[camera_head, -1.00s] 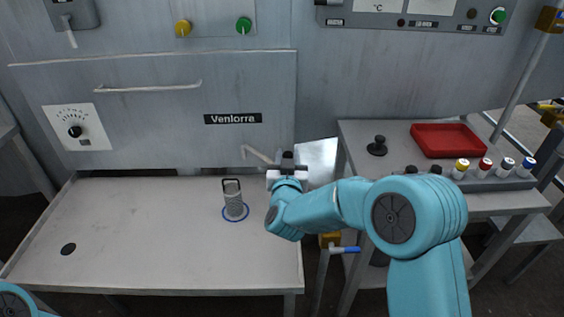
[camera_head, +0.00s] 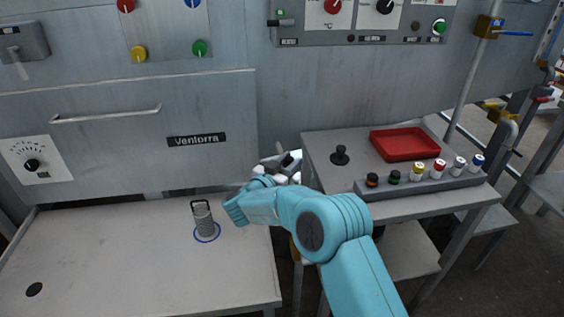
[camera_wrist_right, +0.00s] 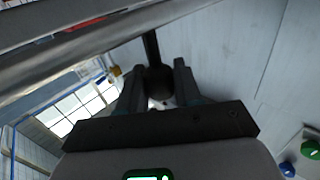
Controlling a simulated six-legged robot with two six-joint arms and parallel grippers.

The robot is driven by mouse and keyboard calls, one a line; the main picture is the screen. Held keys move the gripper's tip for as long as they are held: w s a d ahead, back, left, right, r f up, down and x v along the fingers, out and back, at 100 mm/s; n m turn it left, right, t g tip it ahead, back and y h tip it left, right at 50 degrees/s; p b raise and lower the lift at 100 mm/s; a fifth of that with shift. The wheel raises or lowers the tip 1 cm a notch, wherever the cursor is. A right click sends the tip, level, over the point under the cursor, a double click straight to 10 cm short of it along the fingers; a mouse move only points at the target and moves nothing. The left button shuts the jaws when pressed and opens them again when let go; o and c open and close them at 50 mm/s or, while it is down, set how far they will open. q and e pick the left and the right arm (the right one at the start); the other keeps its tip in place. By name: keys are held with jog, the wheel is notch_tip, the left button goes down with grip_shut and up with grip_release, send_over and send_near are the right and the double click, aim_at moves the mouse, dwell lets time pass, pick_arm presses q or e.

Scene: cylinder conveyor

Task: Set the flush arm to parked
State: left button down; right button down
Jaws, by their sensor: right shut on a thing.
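My right gripper (camera_head: 284,164) is just right of the lower corner of the Venlorra cabinet (camera_head: 120,130), beyond the bench's right end. In the right wrist view its two fingers (camera_wrist_right: 158,92) are shut around a dark round knob on a dark rod (camera_wrist_right: 152,48), which seems to be the flush arm's handle. In the head view the flush arm is mostly hidden by my gripper and wrist, so its exact angle cannot be read. My left gripper is not in view.
The right-hand table (camera_head: 320,150) holds a black knob (camera_head: 340,155), a red tray (camera_head: 404,143) and a rack (camera_head: 430,181) of several capped bottles. A narrow gap separates bench and table.

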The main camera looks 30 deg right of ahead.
jog(key=shift+d+r+g, duration=0.1)
jog(key=shift+d+g, duration=0.2)
jog(key=c, duration=0.9)
grip_release()
jog(key=shift+s+d, duration=0.1)
jog(key=shift+a, duration=0.35)
jog(key=v, duration=1.5)
jog(key=shift+s+a+f, duration=0.25)
jog(key=shift+a, duration=0.1)
